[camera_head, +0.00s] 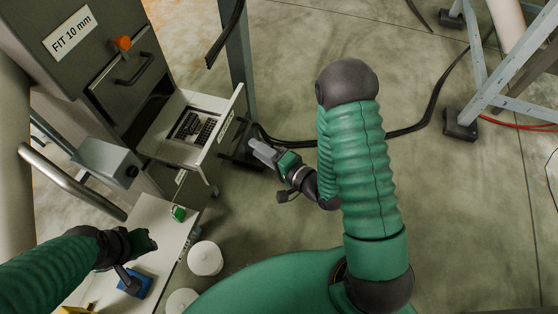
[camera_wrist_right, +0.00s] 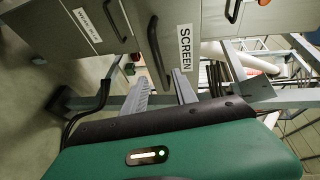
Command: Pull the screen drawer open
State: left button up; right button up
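The screen drawer (camera_head: 222,128) stands out from the grey cabinet in the head view, its inside showing. A dark keyboard-like grid (camera_head: 193,128) lies in it. In the right wrist view its front carries the label SCREEN (camera_wrist_right: 185,48) and a black bar handle (camera_wrist_right: 155,45). My right gripper (camera_head: 259,149) is just right of the drawer front. In the wrist view its two fingers (camera_wrist_right: 163,88) are spread, with the handle's lower end between or just beyond them; contact cannot be told. My left gripper (camera_head: 145,240) is over the low white bench; its fingers are unclear.
The cabinet (camera_head: 75,45) has an orange knob (camera_head: 123,43) and another handle. The white bench (camera_head: 150,215) bears a green item (camera_head: 179,213) and a blue item (camera_head: 135,283). White tubs (camera_head: 205,258) stand beside it. Floor cables and a metal frame (camera_head: 480,70) lie right.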

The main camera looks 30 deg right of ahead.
jog(key=p+v, duration=0.6)
jog(key=v, duration=0.3)
jog(key=shift+d+p, duration=0.2)
jog(key=shift+p, duration=0.1)
jog(key=w+d+f+n+g+h, duration=0.1)
jog(key=w+d+n+g+h, duration=0.4)
jog(key=n, duration=0.4)
jog(key=s+a+r+n+g, duration=0.2)
jog(key=s+a+r+g, duration=0.1)
jog(key=s, duration=0.2)
jog(key=s+a+r+n+g+h, duration=0.1)
jog(key=s+a+r+g, duration=0.1)
jog(key=s+r+g, duration=0.2)
jog(key=shift+s+a+r+n, duration=0.35)
jog(key=shift+s+a+n, duration=0.05)
jog(key=shift+s, duration=0.15)
